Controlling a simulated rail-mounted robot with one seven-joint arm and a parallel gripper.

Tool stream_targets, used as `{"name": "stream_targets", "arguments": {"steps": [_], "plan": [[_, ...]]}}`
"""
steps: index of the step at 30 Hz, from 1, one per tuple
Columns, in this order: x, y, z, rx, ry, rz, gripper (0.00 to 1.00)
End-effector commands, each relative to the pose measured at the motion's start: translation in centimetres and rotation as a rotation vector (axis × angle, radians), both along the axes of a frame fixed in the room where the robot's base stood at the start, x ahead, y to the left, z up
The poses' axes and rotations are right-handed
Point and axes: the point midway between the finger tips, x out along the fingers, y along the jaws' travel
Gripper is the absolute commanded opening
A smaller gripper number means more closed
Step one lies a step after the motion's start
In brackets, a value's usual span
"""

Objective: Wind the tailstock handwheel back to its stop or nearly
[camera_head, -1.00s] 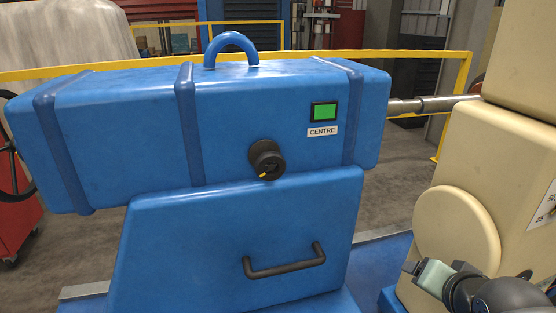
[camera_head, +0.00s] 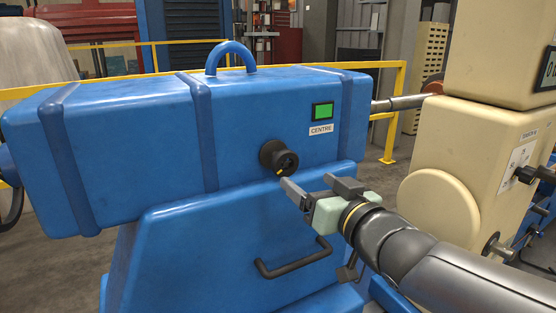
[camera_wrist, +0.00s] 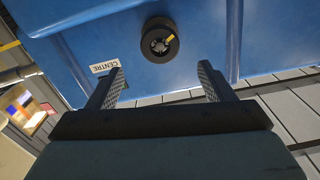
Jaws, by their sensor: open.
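The blue tailstock (camera_head: 130,140) fills the left and middle of the head view. A sliver of the dark handwheel rim (camera_head: 14,208) shows at its left end; most of it is outside the picture. A black knob (camera_head: 278,158) with a yellow mark sits on the tailstock's front face, and it also shows in the wrist view (camera_wrist: 160,42). My gripper (camera_head: 308,186) is open and empty, below and right of the knob in the head view. In the wrist view my gripper (camera_wrist: 160,72) has its fingers apart, with the knob beyond their tips.
A green lit panel (camera_head: 322,111) is above the CENTRE label. A black bar handle (camera_head: 294,260) sticks out below the knob. A metal shaft (camera_head: 400,103) leaves the right end towards a cream machine (camera_head: 490,150). A yellow rail (camera_head: 388,110) runs behind.

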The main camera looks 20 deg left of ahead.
Motion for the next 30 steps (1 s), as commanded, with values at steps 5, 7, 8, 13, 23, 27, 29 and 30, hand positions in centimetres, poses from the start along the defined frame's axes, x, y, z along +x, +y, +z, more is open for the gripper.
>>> {"name": "stream_targets", "arguments": {"steps": [5,7,8,13,23,27,29,30], "plan": [[3.0,3.0,-0.1,-0.004,0.003,0.001,0.75],[4.1,4.0,-0.1,-0.005,0.004,0.000,0.75],[4.5,4.5,0.0,-0.004,0.003,0.000,0.75],[6.8,6.8,-0.1,-0.004,0.004,0.000,0.75],[8.9,8.7,0.0,0.000,0.002,-0.001,0.75],[9.0,8.7,-0.1,0.001,0.002,-0.001,0.75],[9.0,8.7,-0.1,0.001,0.002,-0.001,0.75],[9.0,8.7,-0.1,0.001,0.002,-0.001,0.75]]}}
